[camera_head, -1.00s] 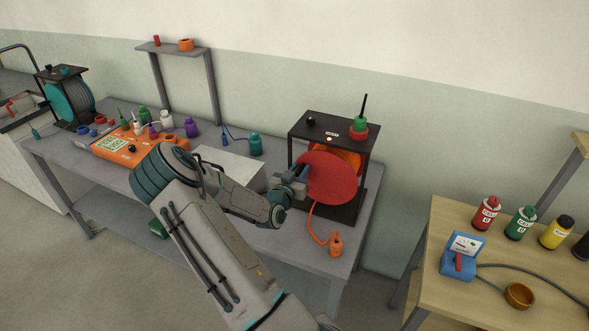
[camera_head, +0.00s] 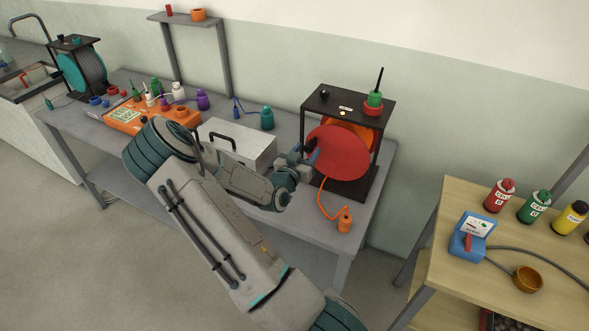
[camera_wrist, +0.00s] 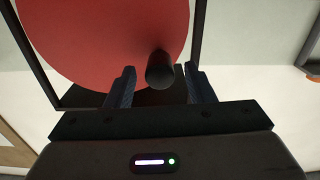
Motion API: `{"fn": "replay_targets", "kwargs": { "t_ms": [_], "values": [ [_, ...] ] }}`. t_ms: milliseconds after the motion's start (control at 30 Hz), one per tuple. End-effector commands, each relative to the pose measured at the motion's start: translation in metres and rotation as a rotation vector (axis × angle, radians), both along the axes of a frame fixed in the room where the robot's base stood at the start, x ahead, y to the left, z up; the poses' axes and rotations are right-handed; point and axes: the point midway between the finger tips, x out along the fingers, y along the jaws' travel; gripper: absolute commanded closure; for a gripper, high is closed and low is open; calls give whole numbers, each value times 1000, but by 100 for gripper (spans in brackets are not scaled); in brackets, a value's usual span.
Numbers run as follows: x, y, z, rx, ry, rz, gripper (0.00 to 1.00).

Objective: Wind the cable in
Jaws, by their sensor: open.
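The cable reel is a red disc (camera_head: 343,153) in a black frame (camera_head: 377,112) on the grey bench. Its crank handle is a dark round peg (camera_wrist: 160,71) sticking out of the disc, between my fingers in the wrist view. An orange cable (camera_head: 325,205) hangs from the reel and runs to an orange plug-like end piece (camera_head: 345,222) on the bench. My gripper (camera_head: 309,153) is at the left part of the disc. In the wrist view my gripper (camera_wrist: 161,88) is open, its two fingers either side of the peg with gaps showing.
A green-and-red piece (camera_head: 373,103) with a black rod stands on the reel frame's top. A white box (camera_head: 237,145) with a black handle stands left of the reel. A second reel (camera_head: 80,72) stands at far left. A wooden table (camera_head: 455,215) with bottles is at right.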

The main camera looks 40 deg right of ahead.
Motion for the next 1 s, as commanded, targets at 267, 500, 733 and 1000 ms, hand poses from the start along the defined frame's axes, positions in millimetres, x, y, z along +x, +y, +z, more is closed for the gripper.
{"fn": "replay_targets", "kwargs": {
  "t_ms": [267,500,733,1000],
  "values": [
    [-26,53,-2,0,0,4,51],
    [-42,82,-1,1,1,2,51],
    [-46,89,0,0,0,0,51],
    [-46,89,0,0,0,0,51]
  ]
}}
